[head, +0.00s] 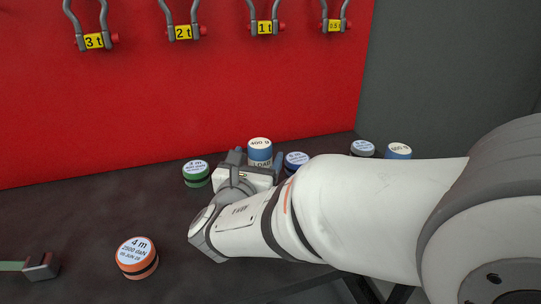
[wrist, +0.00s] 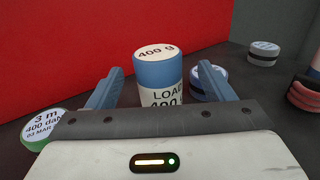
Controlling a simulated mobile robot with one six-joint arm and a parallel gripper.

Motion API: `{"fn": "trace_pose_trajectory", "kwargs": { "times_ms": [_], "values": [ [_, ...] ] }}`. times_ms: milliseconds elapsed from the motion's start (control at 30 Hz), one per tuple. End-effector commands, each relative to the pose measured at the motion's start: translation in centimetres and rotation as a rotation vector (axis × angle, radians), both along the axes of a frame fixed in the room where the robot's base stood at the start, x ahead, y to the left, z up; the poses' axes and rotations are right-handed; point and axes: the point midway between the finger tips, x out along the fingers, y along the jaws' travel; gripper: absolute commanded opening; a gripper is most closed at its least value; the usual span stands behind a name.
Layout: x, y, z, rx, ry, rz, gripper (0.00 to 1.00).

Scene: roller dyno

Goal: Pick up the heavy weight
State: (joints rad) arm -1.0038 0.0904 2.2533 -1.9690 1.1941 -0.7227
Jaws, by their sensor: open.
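A blue and white cylindrical weight (head: 260,150) stands upright on the dark table near the red wall. In the wrist view its label (wrist: 159,70) reads 400 g. My gripper (wrist: 160,84) is open, with one finger on each side of this weight; I cannot tell whether they touch it. In the head view my gripper (head: 256,166) hides its lower part. A second weight (head: 398,151), with a white top and blue side, stands farther right; its small label looks like 600 g. My arm hides its lower part.
A green-sided roll (head: 196,173) is left of my gripper and a blue one (head: 296,160) close on its right. A grey roll (head: 363,148) stands farther right. An orange roll (head: 137,257) is at the front. Several shackles (head: 265,27) hang on the red wall (head: 200,100).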

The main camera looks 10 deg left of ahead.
Motion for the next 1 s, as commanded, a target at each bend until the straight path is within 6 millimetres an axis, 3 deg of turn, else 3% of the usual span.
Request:
{"fn": "trace_pose_trajectory", "kwargs": {
  "times_ms": [367,667,1000],
  "values": [
    [4.7,0.3,-0.4,0.001,0.001,0.01,0.75],
    [5.2,0.4,-0.2,0.002,0.001,0.013,0.75],
    [5.1,0.4,-0.3,0.002,0.001,0.014,0.47]
  ]
}}
